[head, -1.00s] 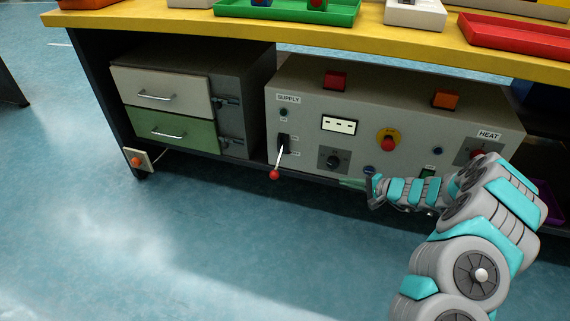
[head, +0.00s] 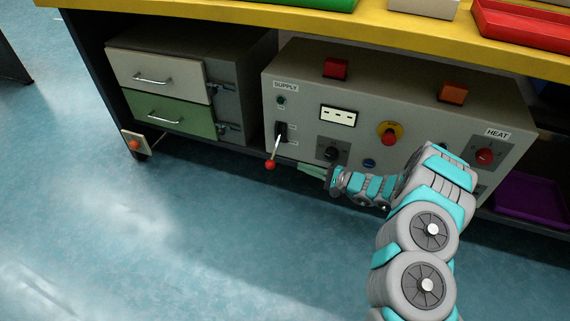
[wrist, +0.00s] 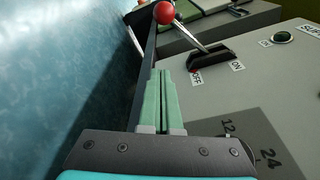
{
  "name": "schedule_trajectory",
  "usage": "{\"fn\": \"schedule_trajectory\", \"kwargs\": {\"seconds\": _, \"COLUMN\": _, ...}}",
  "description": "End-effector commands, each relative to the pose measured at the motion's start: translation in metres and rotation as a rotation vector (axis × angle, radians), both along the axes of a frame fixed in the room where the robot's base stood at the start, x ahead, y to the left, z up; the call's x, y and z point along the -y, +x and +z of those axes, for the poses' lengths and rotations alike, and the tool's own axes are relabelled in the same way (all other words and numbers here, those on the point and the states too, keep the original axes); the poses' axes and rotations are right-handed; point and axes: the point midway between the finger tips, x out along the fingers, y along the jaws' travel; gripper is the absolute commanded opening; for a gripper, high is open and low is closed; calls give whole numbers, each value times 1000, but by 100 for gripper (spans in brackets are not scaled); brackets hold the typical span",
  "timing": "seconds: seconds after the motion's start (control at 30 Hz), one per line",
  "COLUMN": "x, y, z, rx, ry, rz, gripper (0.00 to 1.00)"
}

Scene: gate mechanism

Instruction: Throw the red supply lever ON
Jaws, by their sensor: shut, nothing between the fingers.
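The supply lever is a thin metal rod with a red ball knob (head: 270,165), set in a black slot (head: 281,131) under the SUPPLY label on the grey control box. In the head view it slants down and out from the panel. In the wrist view the red knob (wrist: 164,13) is at the top, and the slot has OFF and ON labels; the rod leans to the OFF side. My gripper (head: 300,165) is shut and empty, just right of the knob and apart from it. Its green fingers (wrist: 167,75) point toward the lever in the wrist view.
A drawer cabinet (head: 232,100) stands to the left. The yellow tabletop (head: 400,40) overhangs above. The floor in front is open.

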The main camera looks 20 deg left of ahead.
Motion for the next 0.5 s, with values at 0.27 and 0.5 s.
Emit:
{"fn": "schedule_trajectory", "kwargs": {"seconds": 0.27, "x": -38, "y": 7, "z": -4, "rx": -1, "ry": -1, "rz": 6, "gripper": 0}}
{"fn": "schedule_trajectory", "kwargs": {"seconds": 0.5, "x": -75, "y": 17, "z": -6, "rx": 4, "ry": -1, "rz": 5, "gripper": 0}}
